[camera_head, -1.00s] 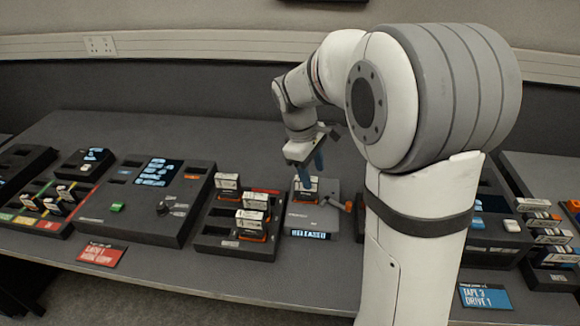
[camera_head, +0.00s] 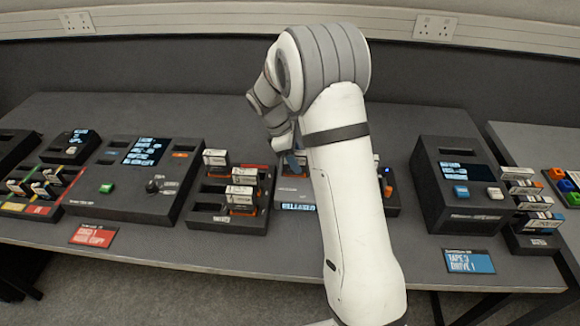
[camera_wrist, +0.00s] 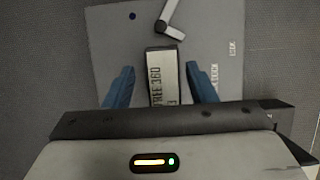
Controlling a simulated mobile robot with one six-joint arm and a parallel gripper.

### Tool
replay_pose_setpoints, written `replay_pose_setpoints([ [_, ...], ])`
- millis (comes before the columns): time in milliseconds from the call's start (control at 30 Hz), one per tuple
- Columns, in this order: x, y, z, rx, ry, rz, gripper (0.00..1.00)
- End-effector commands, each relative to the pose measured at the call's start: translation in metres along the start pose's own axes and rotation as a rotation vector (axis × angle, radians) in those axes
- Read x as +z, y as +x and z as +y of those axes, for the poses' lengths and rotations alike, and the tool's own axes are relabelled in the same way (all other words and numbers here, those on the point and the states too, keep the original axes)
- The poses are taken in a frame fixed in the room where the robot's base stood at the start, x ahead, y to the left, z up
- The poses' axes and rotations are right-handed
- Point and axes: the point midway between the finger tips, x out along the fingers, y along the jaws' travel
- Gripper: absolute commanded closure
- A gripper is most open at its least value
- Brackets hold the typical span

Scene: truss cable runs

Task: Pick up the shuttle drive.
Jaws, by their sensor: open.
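A slim cartridge with a pale label, seemingly reading "FREE 360" (camera_wrist: 163,78), stands in a grey dock (camera_wrist: 108,38) in the wrist view; I take it to be the shuttle drive. My gripper (camera_wrist: 161,76) is open, with one blue finger on each side of the cartridge and a gap on both sides. In the head view my gripper (camera_head: 292,162) is over the dock (camera_head: 288,188), whose lit display seems to read "RELEASED". My arm hides the cartridge and much of the dock there.
A crank-like lever (camera_wrist: 170,20) lies on the dock beyond the cartridge. A dark rack (camera_head: 222,221) with several cartridges stands close left of the dock. Further left is a console (camera_head: 112,203) with a green button. A drive unit (camera_head: 432,165) stands to the right.

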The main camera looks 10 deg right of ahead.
Motion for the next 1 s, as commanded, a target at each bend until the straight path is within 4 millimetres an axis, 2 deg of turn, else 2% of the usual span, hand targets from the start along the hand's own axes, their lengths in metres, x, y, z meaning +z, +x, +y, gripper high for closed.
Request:
replay_pose_setpoints([
  [100,0.0003,0.0099,-0.0004,-0.002,0.001,0.000,0.49],
  [367,0.0004,0.0113,0.0000,0.000,0.002,0.001,0.51],
  [900,0.0010,0.0108,0.0008,0.001,0.003,0.002,0.95],
  [1000,0.0012,0.0107,0.0011,0.002,0.003,0.002,1.00],
])
